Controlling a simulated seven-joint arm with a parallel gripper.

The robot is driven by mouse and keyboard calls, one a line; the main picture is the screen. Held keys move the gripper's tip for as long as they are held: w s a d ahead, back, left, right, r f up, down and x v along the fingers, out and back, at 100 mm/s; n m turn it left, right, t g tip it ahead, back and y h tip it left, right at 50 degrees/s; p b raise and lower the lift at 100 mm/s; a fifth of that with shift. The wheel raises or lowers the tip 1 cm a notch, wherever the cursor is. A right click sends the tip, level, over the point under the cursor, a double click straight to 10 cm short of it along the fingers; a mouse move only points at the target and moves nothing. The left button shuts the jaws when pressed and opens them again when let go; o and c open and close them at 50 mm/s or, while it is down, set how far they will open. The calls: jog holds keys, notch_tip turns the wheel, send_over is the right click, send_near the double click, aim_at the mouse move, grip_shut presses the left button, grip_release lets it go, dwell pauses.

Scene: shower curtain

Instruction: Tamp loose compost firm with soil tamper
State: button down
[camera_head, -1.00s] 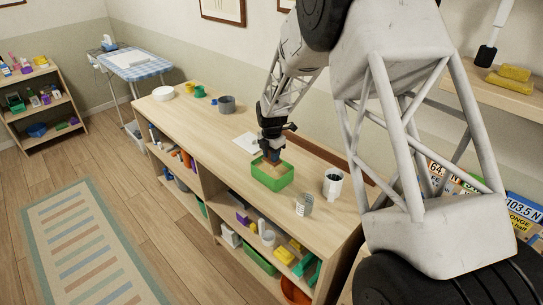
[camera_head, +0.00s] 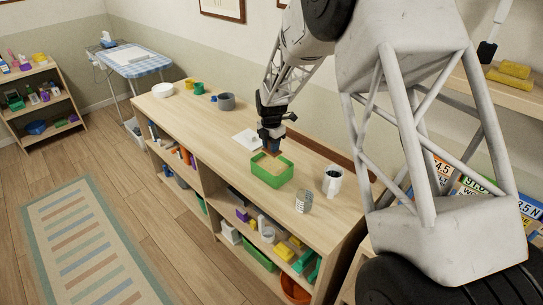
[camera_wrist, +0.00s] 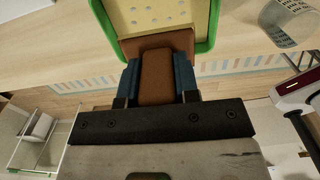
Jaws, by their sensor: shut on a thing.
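A green open box (camera_head: 272,180) stands on the wooden counter, with light brown compost (camera_head: 264,162) inside. In the wrist view the box (camera_wrist: 215,22) shows at the top, its compost (camera_wrist: 150,15) dotted with pale spots. My gripper (camera_head: 271,142) is above the back part of the box and points down. It is shut on the brown soil tamper (camera_wrist: 157,72), whose block stands between the two blue fingers in the wrist view. The tamper (camera_head: 273,152) also shows just below the fingers in the head view. Whether its foot touches the compost cannot be told.
A perforated grey metal piece (camera_head: 304,201) and a white cup (camera_head: 332,181) stand right of the box. A white sheet (camera_head: 247,139) lies behind it. A grey pot (camera_head: 226,102), green and yellow items and a white bowl (camera_head: 162,90) stand farther left. The counter between is clear.

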jog(key=shift+f, duration=2.9)
jog(key=c, duration=1.4)
grip_release()
grip_shut()
